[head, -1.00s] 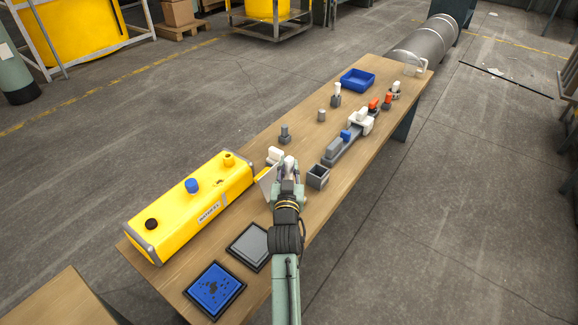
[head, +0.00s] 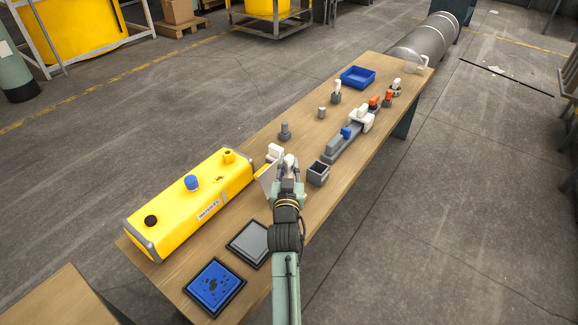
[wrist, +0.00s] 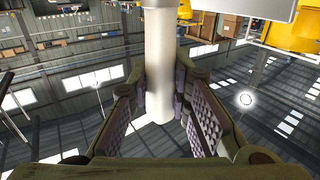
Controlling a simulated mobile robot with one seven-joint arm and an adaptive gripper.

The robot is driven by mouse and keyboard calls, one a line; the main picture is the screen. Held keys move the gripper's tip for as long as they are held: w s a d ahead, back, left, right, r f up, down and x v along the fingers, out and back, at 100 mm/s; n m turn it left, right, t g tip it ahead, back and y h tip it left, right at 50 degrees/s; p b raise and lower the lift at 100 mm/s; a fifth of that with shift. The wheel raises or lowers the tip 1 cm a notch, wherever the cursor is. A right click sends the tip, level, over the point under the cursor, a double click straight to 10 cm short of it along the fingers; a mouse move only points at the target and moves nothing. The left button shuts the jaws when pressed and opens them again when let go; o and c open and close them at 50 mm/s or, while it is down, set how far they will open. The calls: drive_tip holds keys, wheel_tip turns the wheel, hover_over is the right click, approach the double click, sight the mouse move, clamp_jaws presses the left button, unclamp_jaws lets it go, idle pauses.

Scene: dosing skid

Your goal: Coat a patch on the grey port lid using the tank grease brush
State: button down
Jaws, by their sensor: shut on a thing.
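My gripper (head: 288,172) is above the table just right of the yellow tank's end. It is shut on a tool with a white round handle (wrist: 159,60). A pale flat plate (head: 265,178) shows beside the gripper, and a flat plate also crosses the top of the wrist view (wrist: 240,8). I cannot tell whether the tool is the grease brush; no bristles show. A grey square panel (head: 250,243) in a dark frame lies on the table near my arm, apart from the tool; it may be the grey port lid. Its surface looks plain.
The yellow tank (head: 175,215) has black, blue and yellow caps. A blue square panel (head: 214,288) with dark spots lies at the near end. A grey open box (head: 318,172) stands right of the gripper. A blue tray (head: 357,77) is at the far end.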

sight(289, 157)
drive_tip(key=shift+f+b, duration=0.4)
drive_tip(key=shift+f, duration=0.2)
idle(1.1)
drive_tip(key=shift+r, duration=0.1)
wheel_tip(289, 157, up, 7)
drive_tip(key=p, duration=0.5)
drive_tip(key=shift+p, duration=0.3)
idle(0.6)
